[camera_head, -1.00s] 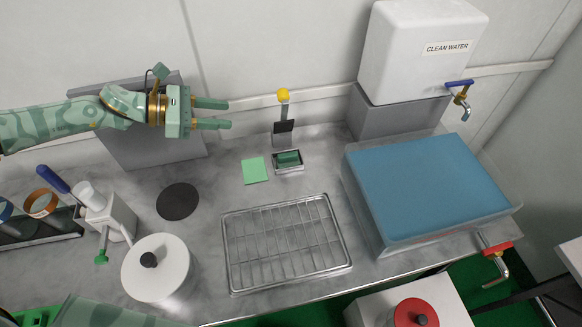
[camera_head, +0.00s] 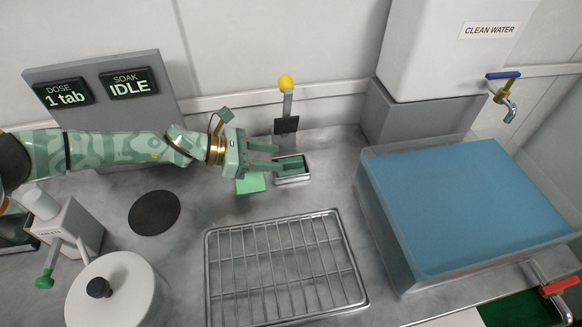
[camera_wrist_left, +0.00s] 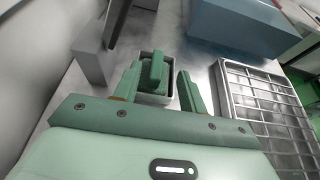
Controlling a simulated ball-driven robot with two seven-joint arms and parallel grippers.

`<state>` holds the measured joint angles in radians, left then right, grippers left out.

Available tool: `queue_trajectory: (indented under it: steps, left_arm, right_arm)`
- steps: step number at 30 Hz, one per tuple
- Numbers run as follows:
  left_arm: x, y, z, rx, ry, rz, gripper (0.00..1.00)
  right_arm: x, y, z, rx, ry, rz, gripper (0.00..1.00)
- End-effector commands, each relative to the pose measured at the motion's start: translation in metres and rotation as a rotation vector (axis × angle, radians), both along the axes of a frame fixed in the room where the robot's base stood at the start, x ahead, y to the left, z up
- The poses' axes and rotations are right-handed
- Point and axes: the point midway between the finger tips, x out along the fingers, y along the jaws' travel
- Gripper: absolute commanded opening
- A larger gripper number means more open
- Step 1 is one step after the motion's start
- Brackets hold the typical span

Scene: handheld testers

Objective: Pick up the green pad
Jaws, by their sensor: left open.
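A dark green pad (camera_head: 294,161) sits in a small metal tray (camera_head: 292,181) near the back middle of the counter. My right gripper is not in view.
A wire rack (camera_head: 285,270) stands in front of the tray. A blue-topped clear bin (camera_head: 470,200) is to the right. A yellow-knobbed post (camera_head: 287,105) rises behind the tray. A black disc (camera_head: 154,212) and a white lidded pot (camera_head: 115,290) are at left.

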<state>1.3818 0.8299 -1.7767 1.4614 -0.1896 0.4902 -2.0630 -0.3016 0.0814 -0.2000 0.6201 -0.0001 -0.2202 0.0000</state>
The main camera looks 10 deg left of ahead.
Motion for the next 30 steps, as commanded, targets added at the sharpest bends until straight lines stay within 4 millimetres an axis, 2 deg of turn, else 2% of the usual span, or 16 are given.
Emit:
queue_trajectory:
  steps: [7,10,19,21,24,30]
  left_arm:
    - [0.014,-0.026,-0.023,0.000,0.002,-0.002,0.42]
    - [0.019,-0.037,-0.026,0.000,0.000,-0.001,0.42]
    - [0.021,-0.042,-0.025,0.000,0.000,0.001,0.42]
    - [0.021,-0.042,-0.025,0.000,0.000,0.001,0.22]
    - [0.021,-0.042,-0.025,0.000,0.000,0.001,0.00]
    - [0.021,-0.042,-0.025,-0.001,-0.001,0.001,0.00]
  right_arm:
    - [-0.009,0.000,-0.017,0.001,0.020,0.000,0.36]
    - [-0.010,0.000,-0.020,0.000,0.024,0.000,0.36]
    - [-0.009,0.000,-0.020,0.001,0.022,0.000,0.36]
    - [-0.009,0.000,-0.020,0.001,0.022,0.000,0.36]
    - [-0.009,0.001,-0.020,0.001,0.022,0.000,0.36]
    - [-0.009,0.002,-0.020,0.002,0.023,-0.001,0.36]
